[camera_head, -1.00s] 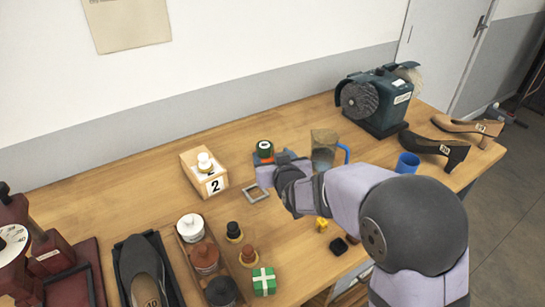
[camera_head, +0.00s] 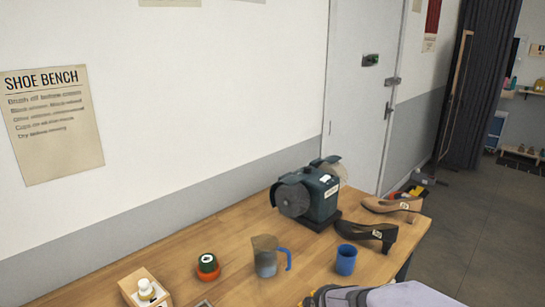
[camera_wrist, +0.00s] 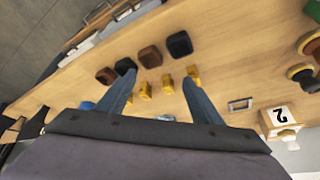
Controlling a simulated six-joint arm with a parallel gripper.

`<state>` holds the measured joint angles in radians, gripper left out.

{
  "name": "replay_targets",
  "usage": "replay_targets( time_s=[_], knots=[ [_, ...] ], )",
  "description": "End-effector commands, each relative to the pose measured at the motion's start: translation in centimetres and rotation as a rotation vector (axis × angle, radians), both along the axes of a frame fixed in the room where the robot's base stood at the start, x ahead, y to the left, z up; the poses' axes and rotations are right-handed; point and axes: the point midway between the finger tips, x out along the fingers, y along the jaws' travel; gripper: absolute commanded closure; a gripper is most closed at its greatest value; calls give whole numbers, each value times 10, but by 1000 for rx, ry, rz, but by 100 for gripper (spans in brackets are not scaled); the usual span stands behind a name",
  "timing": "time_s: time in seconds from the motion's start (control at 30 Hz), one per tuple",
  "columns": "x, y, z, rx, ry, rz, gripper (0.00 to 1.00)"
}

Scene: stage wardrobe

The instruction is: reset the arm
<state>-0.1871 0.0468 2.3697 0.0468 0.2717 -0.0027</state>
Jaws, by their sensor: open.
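My gripper (camera_wrist: 160,92) shows in the wrist view with its two blue-grey fingers spread apart and nothing between them. It hangs above the wooden bench (camera_wrist: 60,88). Several small yellow pieces (camera_wrist: 168,84) and dark square pieces (camera_wrist: 180,44) lie on the bench beyond and between the fingertips.
The bench (camera_head: 215,235) holds a green-topped jar in an orange ring (camera_head: 208,268), a jug with a blue handle (camera_head: 265,258), a blue cup (camera_head: 346,260), a grinder (camera_head: 318,190) and heeled shoes (camera_head: 368,234).

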Motion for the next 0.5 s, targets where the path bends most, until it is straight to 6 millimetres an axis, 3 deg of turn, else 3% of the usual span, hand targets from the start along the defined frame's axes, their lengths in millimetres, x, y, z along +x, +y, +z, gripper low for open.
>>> replay_targets(
  time_s=[0.1,0.3,0.5],
  knots=[
    [-53,-34,0,-31,155,-54,40],
    [-126,-65,-1,-58,359,-117,40],
    [-157,-75,0,-66,445,-141,40]
  ],
)
